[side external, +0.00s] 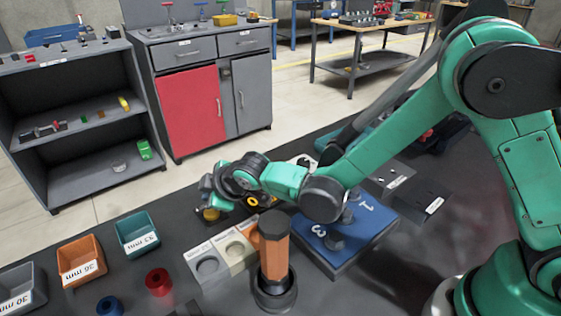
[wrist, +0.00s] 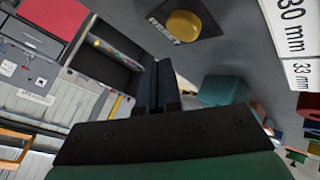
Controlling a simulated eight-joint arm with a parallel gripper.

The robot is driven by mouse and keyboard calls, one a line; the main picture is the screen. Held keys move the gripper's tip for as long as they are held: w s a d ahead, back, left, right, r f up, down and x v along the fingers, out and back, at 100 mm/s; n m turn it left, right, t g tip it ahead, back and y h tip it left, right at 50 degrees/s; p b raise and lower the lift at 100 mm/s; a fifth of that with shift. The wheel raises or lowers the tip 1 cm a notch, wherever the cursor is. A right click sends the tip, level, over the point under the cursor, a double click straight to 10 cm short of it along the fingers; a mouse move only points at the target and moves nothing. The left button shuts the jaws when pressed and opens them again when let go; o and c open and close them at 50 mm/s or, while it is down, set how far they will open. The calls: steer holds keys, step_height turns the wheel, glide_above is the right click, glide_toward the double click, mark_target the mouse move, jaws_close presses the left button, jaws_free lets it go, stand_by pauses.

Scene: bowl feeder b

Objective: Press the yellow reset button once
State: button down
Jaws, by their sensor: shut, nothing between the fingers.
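The yellow reset button (wrist: 184,25) is a round cap on a dark square base marked RESET, at the top of the wrist view. In the side view a yellow cap (side external: 210,214) shows just below my gripper (side external: 212,192), partly hidden by it; it looks like the same button. In the wrist view my gripper (wrist: 161,75) has its dark fingers together, with nothing between them. The fingertips show below the button in that picture, with a gap of dark table between. The side view does not show clearly whether they touch it.
An orange post (side external: 273,250) stands on the table right of my gripper, near pale blocks with round recesses (side external: 207,265). A blue numbered plate (side external: 345,235) lies under my arm. Labelled bins (side external: 82,262) and red and blue rings (side external: 159,282) are at the left front.

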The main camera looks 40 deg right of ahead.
mark_target(215, 213)
steer(key=shift+r, duration=1.8)
steer(key=shift+d+r, duration=0.15)
steer(key=shift+d, duration=0.05)
steer(key=s+d+r+m+g+h, duration=0.1)
steer(key=s+d+r+m, duration=0.55)
steer(key=d, duration=0.45)
steer(key=s+d+m+g+h, duration=0.1)
steer(key=s+d+m, duration=0.4)
steer(key=s, duration=0.5)
steer(key=shift+s+d+f, duration=0.15)
steer(key=shift+d+f, duration=0.1)
steer(key=shift+d, duration=0.15)
